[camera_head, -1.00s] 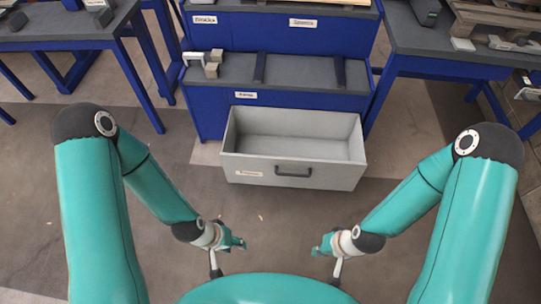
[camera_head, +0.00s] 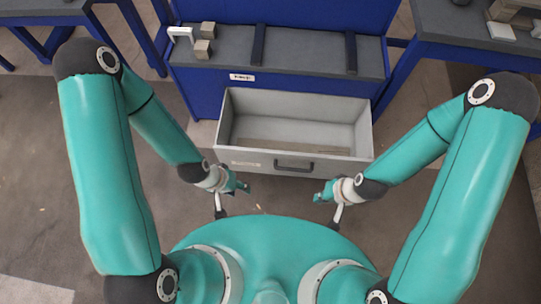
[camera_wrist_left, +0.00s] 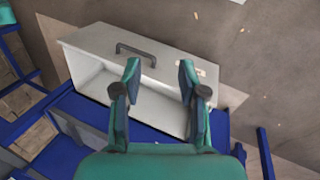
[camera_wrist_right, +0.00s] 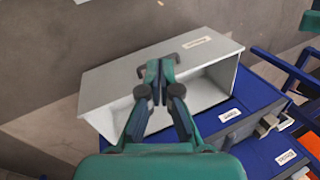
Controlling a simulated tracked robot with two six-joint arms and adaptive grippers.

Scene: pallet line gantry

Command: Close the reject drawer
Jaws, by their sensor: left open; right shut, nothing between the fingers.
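The reject drawer (camera_head: 246,159) is a grey, empty box pulled out from the front of the blue cabinet (camera_head: 205,104). It has a dark handle (camera_head: 294,165) and a label on its front face. My left gripper (camera_head: 244,187) is open and empty, in front of the drawer's left part. My right gripper (camera_head: 318,198) is shut with nothing in it, in front of the drawer's right part. Neither appears to touch the drawer in the head view. The drawer also shows in the left wrist view (camera_wrist_left: 97,42) and the right wrist view (camera_wrist_right: 105,82), beyond the fingers.
The cabinet's dark top carries small beige blocks (camera_head: 202,49), a white bracket (camera_head: 180,34) and two dark strips (camera_head: 258,45). Blue-legged benches stand at the left and right. The floor around the drawer front looks clear.

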